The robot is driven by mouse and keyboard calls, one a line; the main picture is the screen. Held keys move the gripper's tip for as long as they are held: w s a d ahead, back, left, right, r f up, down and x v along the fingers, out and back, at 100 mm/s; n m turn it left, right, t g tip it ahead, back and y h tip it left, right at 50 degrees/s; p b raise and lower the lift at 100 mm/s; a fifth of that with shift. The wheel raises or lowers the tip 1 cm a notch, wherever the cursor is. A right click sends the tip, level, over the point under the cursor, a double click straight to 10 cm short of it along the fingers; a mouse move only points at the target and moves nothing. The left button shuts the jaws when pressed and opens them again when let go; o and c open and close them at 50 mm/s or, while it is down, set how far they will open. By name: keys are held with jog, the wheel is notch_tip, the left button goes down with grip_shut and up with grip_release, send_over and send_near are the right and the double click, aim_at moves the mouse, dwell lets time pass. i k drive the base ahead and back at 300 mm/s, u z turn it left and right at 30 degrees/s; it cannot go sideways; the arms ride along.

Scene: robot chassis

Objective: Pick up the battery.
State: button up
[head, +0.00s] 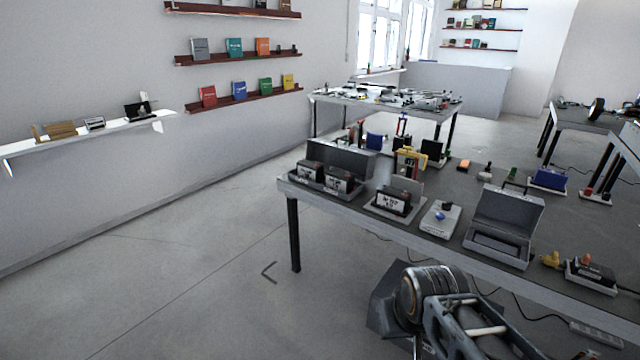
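Several dark, box-shaped units that look like batteries stand on the grey table. Two dark units with white labels (338,181) sit in an open grey case (345,160) at the table's left end. Another dark labelled unit (393,202) stands on a light tray to their right. A dark unit with an orange part on top (590,271) lies at the right front. I cannot tell which of these is the battery of the task. My arm shows at the bottom, in front of the table's front edge, apart from all these things. My gripper's fingertips do not show.
The grey table (455,250) also holds a white device with a blue knob (439,218), an open grey case (502,226), a yellow item (551,259) and a blue box (548,178). Other tables stand behind. The floor (180,280) at left is clear.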

aim_at(341, 181)
jog(key=u, duration=0.5)
jog(key=i, duration=0.95)
jog(key=u, duration=0.35)
jog(key=i, duration=0.85)
jog(key=z, duration=0.9)
jog(key=i, duration=0.75)
jog(key=z, duration=0.7)
